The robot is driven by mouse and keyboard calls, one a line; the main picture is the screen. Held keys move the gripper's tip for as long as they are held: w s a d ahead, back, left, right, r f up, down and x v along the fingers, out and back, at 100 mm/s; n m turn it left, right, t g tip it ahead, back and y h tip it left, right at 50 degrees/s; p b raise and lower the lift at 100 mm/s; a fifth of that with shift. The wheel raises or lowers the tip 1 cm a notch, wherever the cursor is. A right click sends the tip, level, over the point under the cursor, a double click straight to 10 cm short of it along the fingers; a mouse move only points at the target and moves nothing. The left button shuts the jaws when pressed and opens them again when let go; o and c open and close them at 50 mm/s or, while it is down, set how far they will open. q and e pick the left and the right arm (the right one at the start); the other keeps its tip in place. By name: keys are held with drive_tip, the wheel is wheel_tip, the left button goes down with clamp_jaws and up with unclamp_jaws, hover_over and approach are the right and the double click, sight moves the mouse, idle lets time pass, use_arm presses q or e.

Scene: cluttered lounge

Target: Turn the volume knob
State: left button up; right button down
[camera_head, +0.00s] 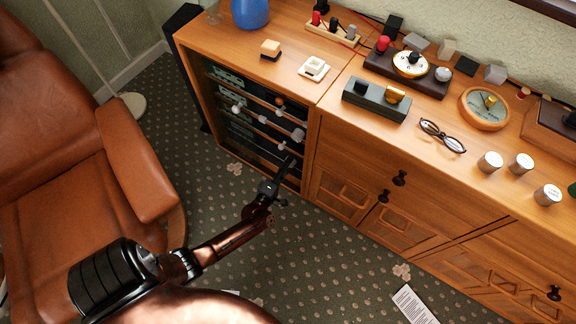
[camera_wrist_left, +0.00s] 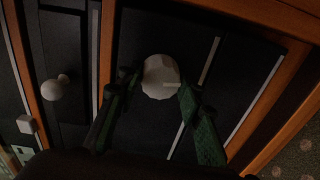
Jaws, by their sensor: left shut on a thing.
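A pale, faceted volume knob (camera_wrist_left: 160,72) with a small pointer mark sits on a black panel. In the left wrist view it lies between the two fingertips of my left gripper (camera_wrist_left: 157,86), which is shut on it. In the head view the left gripper (camera_head: 288,162) reaches into the open front of the wooden cabinet, close to the stereo rack. The fingers partly cover the black panel. My right gripper is not in view.
Other small knobs (camera_wrist_left: 55,88) stand on the panels left of the gripped one. Wooden rails (camera_head: 262,120) cross the rack (camera_head: 250,128). The cabinet top holds several small items, including glasses (camera_head: 442,136). A brown leather armchair (camera_head: 75,170) stands left, with carpet between.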

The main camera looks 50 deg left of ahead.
use_arm(q)
drive_tip(key=n+h+b, duration=0.1)
drive_tip(key=n+b, duration=0.2)
drive_tip(key=n, duration=0.6)
drive_tip(key=shift+s+f, duration=0.1)
drive_tip(key=shift+f, duration=0.05)
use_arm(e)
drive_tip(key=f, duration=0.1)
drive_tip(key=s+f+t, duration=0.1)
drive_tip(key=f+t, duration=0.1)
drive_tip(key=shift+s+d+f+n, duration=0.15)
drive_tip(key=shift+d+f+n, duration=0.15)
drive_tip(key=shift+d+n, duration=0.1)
use_arm(q)
drive_tip(key=shift+a, duration=0.1)
drive_tip(key=o, duration=1.2)
drive_tip(key=shift+c, duration=0.2)
drive_tip(key=shift+n, duration=0.3)
